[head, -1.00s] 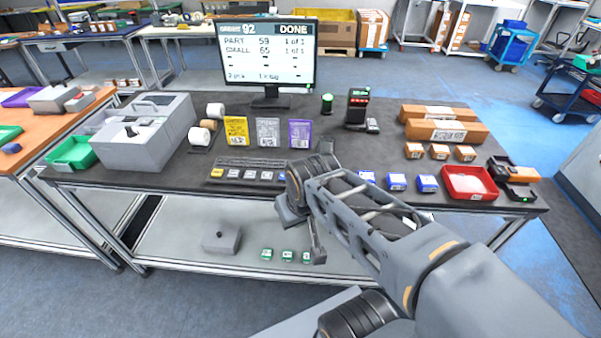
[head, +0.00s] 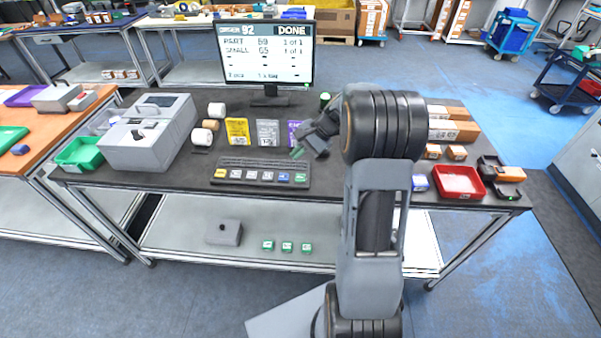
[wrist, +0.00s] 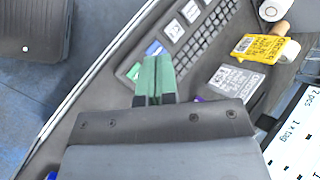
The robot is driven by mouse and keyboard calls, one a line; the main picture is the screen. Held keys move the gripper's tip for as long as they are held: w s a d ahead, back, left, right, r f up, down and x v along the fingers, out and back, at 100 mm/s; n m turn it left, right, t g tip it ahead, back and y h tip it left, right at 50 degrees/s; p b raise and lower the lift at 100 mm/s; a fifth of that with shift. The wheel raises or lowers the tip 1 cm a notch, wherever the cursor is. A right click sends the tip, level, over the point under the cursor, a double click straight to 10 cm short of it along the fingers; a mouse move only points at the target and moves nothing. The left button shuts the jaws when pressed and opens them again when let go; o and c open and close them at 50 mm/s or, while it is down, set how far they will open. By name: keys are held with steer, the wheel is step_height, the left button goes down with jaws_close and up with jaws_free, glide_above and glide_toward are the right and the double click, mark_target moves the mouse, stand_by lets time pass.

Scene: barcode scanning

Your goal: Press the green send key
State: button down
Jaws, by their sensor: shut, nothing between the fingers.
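The green send key (head: 300,178) is at the right end of the row of coloured keys on the dark keyboard (head: 262,163). In the wrist view the green key (wrist: 134,71) shows just left of my fingertips, beside the blue key (wrist: 153,49). My gripper (head: 297,153) is above the keyboard's right end, with its green fingertips pressed together and empty. The fingertips also show in the wrist view (wrist: 157,62), partly covering the keyboard's end. I see no clear contact between fingertips and key.
The monitor (head: 265,55) reads order 92 and DONE. Yellow, grey and purple bags (head: 237,131) stand behind the keyboard. A grey printer (head: 150,132) is at the left. A red tray (head: 459,183) is at the right. My arm hides the table's middle right.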

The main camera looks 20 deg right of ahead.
mark_target(301, 178)
steer(key=shift+w+d+f+m+t+y, duration=0.2)
steer(key=shift+w+d+m+y, duration=0.1)
steer(key=shift+w+d, duration=0.15)
steer(key=shift+w+d+f+m+t+y, duration=0.1)
steer(key=shift+w+d+f+m+y, duration=0.1)
steer(key=shift+w+d+m, duration=0.25)
steer(key=shift+s, duration=0.1)
steer(key=shift+f+b, duration=3)
steer(key=shift+f, duration=1.4)
steer(key=shift+f, duration=0.2)
steer(key=shift+f+b, duration=0.25)
steer(key=shift+b, duration=0.05)
steer(key=shift+f+b, duration=0.3)
steer(key=shift+f, duration=0.1)
steer(key=shift+r, duration=0.1)
steer(key=shift+r+p, duration=0.6)
steer(key=shift+r, duration=0.2)
